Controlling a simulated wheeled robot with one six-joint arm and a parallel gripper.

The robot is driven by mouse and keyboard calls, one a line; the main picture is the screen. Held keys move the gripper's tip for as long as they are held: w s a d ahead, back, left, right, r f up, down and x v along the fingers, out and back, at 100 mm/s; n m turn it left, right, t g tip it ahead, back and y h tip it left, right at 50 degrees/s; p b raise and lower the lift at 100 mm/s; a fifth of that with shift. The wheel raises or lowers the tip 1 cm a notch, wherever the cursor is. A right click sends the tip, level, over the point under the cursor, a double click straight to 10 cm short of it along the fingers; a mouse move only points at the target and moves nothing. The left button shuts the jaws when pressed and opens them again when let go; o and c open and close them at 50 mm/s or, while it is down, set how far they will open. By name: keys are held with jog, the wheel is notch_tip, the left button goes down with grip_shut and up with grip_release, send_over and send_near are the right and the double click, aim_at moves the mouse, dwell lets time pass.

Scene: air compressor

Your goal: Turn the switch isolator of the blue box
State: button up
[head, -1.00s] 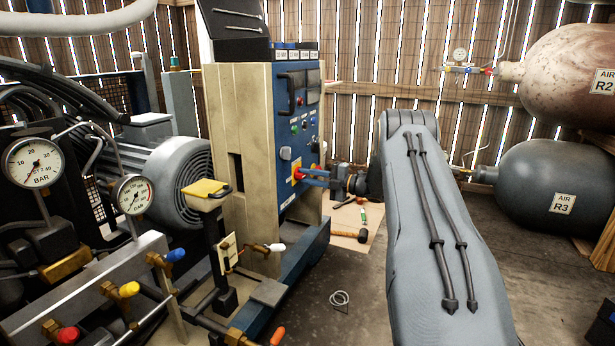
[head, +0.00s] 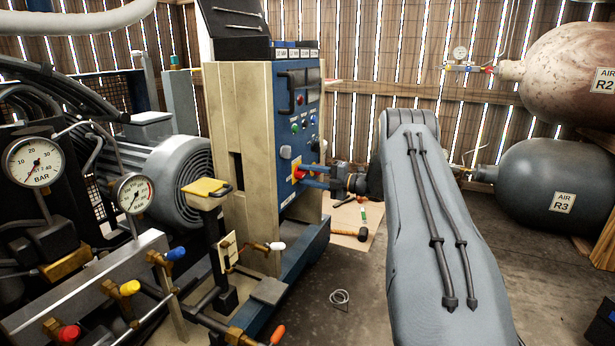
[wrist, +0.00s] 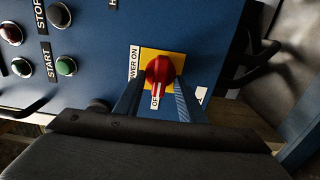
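The switch isolator is a red knob on a yellow plate on the blue box's (head: 290,120) front panel. In the wrist view, the red knob (wrist: 160,69) has its white-marked handle pointing down the picture, toward a partly hidden "OF…" label. A "POWER ON" label is on its left. My gripper (wrist: 156,82) is open, with one blue finger on each side of the knob's handle; contact cannot be made out. In the head view, my gripper (head: 304,173) reaches the panel from the right and partly covers the switch.
Green and dark buttons marked START (wrist: 66,66) and STOP (wrist: 59,15) are left of the knob in the wrist view. A black handle (wrist: 250,65) is on the right. A hammer (head: 349,233) and tools lie on the floor below my arm.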

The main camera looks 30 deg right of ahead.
jog(key=shift+s, duration=0.1)
jog(key=p+v, duration=0.1)
jog(key=v, duration=0.6)
jog(key=shift+s+d+p, duration=0.25)
jog(key=shift+p, duration=0.15)
